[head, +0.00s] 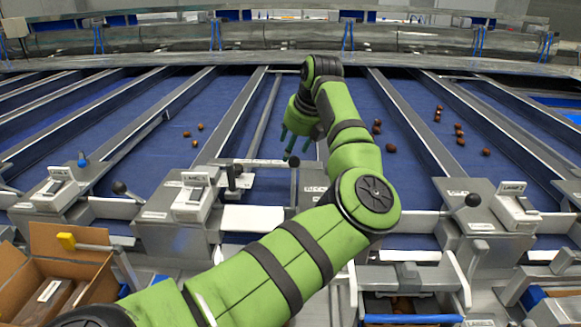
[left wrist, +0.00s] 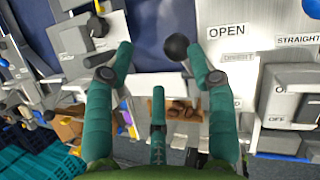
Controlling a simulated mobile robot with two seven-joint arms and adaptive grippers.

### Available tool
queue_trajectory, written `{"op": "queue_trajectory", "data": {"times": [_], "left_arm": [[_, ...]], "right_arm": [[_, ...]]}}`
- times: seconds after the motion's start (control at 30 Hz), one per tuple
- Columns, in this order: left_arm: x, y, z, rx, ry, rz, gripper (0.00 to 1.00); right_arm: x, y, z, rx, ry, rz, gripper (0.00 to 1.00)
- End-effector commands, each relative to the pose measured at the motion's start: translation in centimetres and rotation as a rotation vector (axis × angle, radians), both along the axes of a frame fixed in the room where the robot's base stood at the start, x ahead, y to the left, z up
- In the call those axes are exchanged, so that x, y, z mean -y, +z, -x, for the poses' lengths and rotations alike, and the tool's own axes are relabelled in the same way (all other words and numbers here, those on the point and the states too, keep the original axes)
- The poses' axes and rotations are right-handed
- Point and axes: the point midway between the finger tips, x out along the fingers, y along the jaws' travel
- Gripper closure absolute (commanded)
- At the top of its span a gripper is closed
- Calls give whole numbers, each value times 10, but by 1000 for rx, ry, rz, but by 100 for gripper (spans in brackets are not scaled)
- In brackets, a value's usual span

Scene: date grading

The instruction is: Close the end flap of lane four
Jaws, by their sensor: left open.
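My left gripper (head: 294,144) hangs over the blue belt in the middle of the head view, fingers pointing down. In the left wrist view its teal fingers (left wrist: 160,65) are spread and empty. A round black knob (left wrist: 177,47) shows between them, near the right fingertip; I cannot tell whether they touch. A white plate marked OPEN (left wrist: 226,31) lies right of the knob. In the head view a lane label plate (head: 195,179) stands left of the gripper; its number is too small to read surely. I cannot make out the lane-four flap or its position. My right gripper is out of view.
Metal dividers (head: 237,110) separate the blue lanes. Dates (head: 377,127) lie on the belt right of my arm. Other black knobs (head: 472,200) stand along the lane ends. An open cardboard box (head: 55,240) is at lower left, and a teal crate (left wrist: 45,155) shows in the wrist view.

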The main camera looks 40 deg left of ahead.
Motion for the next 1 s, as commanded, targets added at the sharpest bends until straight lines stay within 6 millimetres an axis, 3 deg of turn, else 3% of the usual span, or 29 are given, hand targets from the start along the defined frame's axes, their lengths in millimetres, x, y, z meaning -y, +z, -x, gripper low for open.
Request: {"op": "queue_trajectory", "data": {"times": [0.13, 0.6, 0.97, 1.0], "left_arm": [[18, -2, -7, 14, -29, 82, 44], [-6, -56, -15, 11, -26, 79, 44], [-8, -64, -16, 15, -25, 78, 44], [-8, -64, -16, 14, -25, 78, 60]], "right_arm": [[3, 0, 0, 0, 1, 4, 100], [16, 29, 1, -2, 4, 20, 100], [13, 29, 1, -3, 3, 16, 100], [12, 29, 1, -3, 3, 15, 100]]}}
